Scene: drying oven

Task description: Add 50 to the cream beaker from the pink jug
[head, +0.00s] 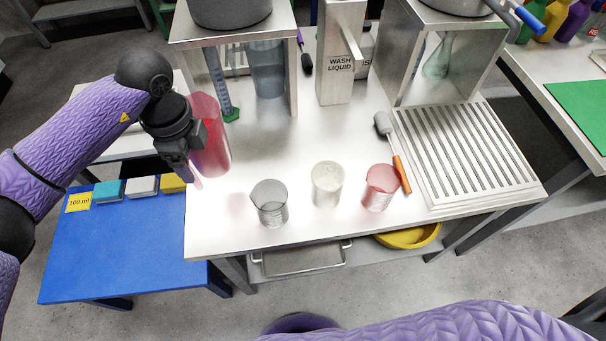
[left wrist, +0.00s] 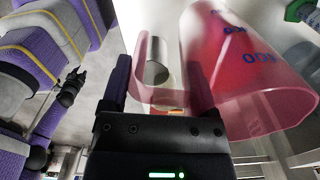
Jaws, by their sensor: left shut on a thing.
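The pink jug (head: 212,140) is at the left end of the steel table, held by my left gripper (head: 186,165), which is shut on its handle. In the left wrist view the jug (left wrist: 250,75) shows at the right with blue markings, and its handle lies between the fingers of my left gripper (left wrist: 155,85). I cannot tell its liquid level. The cream beaker (head: 327,185) stands upright near the table's front edge, to the right of the jug and apart from it.
A grey beaker (head: 269,204) stands between the jug and the cream beaker. A pink beaker (head: 380,188) and an orange-handled tool (head: 402,174) are right of the cream beaker. Behind stand a wash liquid box (head: 338,70) and a green-based cylinder (head: 231,114). A slatted rack (head: 460,145) is at right.

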